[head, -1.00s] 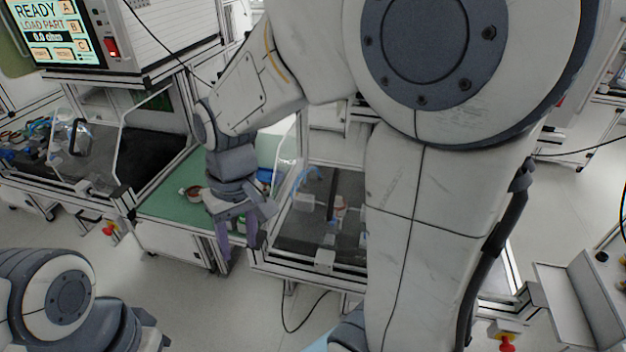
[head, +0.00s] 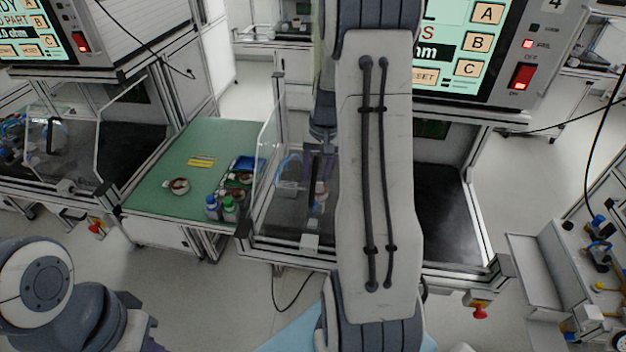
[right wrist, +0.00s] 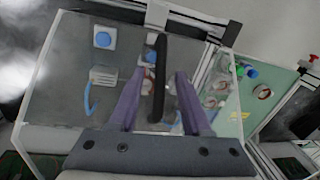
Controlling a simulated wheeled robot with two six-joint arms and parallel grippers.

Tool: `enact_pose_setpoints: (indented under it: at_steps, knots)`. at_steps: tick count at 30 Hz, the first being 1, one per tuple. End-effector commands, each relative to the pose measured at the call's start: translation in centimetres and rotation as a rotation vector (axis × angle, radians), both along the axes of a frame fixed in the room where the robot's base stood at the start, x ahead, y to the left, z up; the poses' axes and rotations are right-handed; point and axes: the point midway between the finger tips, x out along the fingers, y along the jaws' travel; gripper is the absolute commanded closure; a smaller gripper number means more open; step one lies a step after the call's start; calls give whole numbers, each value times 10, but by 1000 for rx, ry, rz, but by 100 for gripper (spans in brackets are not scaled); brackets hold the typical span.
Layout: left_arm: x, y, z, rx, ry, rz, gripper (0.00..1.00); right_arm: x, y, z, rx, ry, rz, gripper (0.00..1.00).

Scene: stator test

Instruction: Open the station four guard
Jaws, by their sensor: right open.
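The station four guard (right wrist: 62,85) is a clear panel with a pale edge, seen broadly in the right wrist view. Its long black handle (right wrist: 160,78) stands out from it; it also shows in the head view (head: 313,178). My right gripper (right wrist: 152,100) is open, with one purple finger on each side of the handle. It has not closed on the handle, and whether either finger touches it I cannot tell. In the head view my right arm hides much of the guard and station. My left gripper (head: 150,345) is barely in view at the lower left edge.
A green bench (head: 150,195) with bottles (head: 229,208) and small parts stands left of station four. The station four display box (head: 470,50) overhangs from above. A red emergency button (head: 480,311) sits at the front right. Another guarded station stands at far left.

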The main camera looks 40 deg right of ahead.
Motion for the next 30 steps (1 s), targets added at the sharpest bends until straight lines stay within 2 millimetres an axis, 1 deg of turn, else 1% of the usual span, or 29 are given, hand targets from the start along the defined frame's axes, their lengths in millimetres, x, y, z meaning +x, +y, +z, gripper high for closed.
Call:
enact_pose_setpoints:
  at_steps: [1, 3, 6, 9, 18, 19, 20, 21, 22, 23, 30]
  knots:
    - [0, 0, 5, 0, 0, -1, 100, 0, 2, -8, 4, 4, 1, 52]
    - [0, 0, 7, 0, 0, -1, 100, 1, 3, -19, 3, 4, 1, 52]
    - [0, 0, 10, 0, 0, -2, 100, 2, 4, -30, 2, 2, 1, 52]
    - [0, 0, 11, 0, 0, -2, 100, 3, 4, -37, 1, 1, 1, 52]
    - [0, 0, 10, 0, 0, -2, 100, 4, 4, -41, -1, -1, 1, 52]
    - [0, 0, 10, 0, 0, -2, 100, 4, 4, -41, -1, -1, 1, 55]
    - [0, 0, 10, 0, 0, -2, 100, 4, 4, -41, -1, -1, 1, 67]
    - [0, 0, 10, 0, 0, -2, 100, 4, 4, -41, -1, -1, 1, 82]
    - [0, 0, 10, 0, 0, -2, 100, 4, 4, -41, -1, -1, 1, 94]
    - [0, 0, 10, 0, 0, -2, 100, 4, 4, -41, -1, -1, 1, 100]
    - [0, 0, 10, 0, 0, -2, 100, 3, 4, -40, -1, -1, 1, 100]
